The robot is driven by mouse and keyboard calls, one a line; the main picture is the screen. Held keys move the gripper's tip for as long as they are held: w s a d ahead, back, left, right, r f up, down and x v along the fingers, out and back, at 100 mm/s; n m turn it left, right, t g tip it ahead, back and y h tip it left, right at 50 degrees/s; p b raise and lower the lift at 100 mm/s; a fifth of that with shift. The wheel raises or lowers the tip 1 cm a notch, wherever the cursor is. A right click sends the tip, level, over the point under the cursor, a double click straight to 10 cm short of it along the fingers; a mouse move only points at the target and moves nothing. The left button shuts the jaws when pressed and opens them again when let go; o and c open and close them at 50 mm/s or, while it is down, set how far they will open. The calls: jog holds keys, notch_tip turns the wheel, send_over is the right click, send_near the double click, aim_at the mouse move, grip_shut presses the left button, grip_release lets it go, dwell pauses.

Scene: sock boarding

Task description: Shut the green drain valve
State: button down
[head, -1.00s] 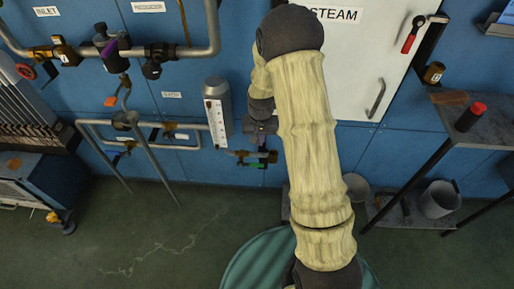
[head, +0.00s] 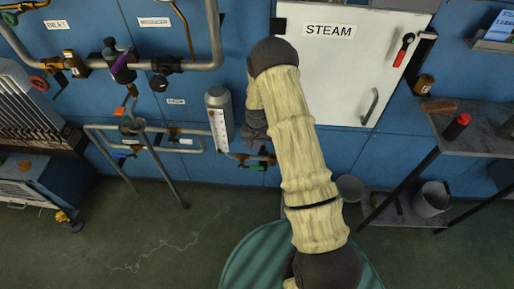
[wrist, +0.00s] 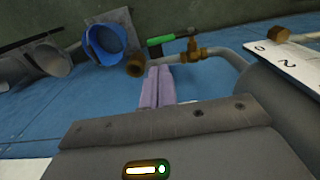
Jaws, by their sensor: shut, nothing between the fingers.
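The green drain valve shows low on the blue wall in the head view, with its green handle (head: 252,167) under the brass fitting, partly beside my arm. In the wrist view the green handle (wrist: 168,39) reaches left from the brass valve body (wrist: 193,53), roughly along the pipe's line. An open brass pipe end (wrist: 135,65) lies to its left. My gripper's lilac fingers (wrist: 160,72) are together and empty, pointing at the pipe just below the handle in the picture. I cannot tell whether they touch it. In the head view the gripper is largely hidden by my arm.
A gauge cylinder (head: 219,118) stands left of the valve. The white STEAM cabinet (head: 345,75) is above right. A shelf (head: 460,135) with a red-capped can is at the right. A blue cup-like object (wrist: 104,42) sits left in the wrist view. Pipework fills the left wall.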

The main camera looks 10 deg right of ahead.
aim_at(261, 167)
notch_tip(261, 167, down, 12)
jog(key=shift+r, duration=0.1)
jog(key=shift+d+f, duration=0.1)
jog(key=shift+f, duration=0.15)
dwell(0.5)
jog(key=shift+s+d+f+b, duration=0.1)
jog(key=shift+d+f+b, duration=0.1)
jog(key=shift+f+b, duration=0.4)
jog(key=shift+s+d+f+b, duration=0.1)
jog(key=shift+d+f+b, duration=0.1)
jog(key=shift+f+b, duration=0.4)
jog(key=shift+d+f+b, duration=0.1)
jog(key=shift+f+b, duration=1.05)
jog(key=shift+b, duration=0.1)
jog(key=shift+d+r+p, duration=0.2)
jog(key=shift+r+p, duration=0.25)
jog(key=shift+r, duration=0.1)
jog(key=s+d+r+p, duration=0.1)
jog(key=s+d+r, duration=0.1)
jog(key=d+r, duration=0.5)
jog(key=shift+s+d+r+p, duration=0.35)
jog(key=shift+r+p, duration=0.05)
jog(key=shift+r, duration=1.05)
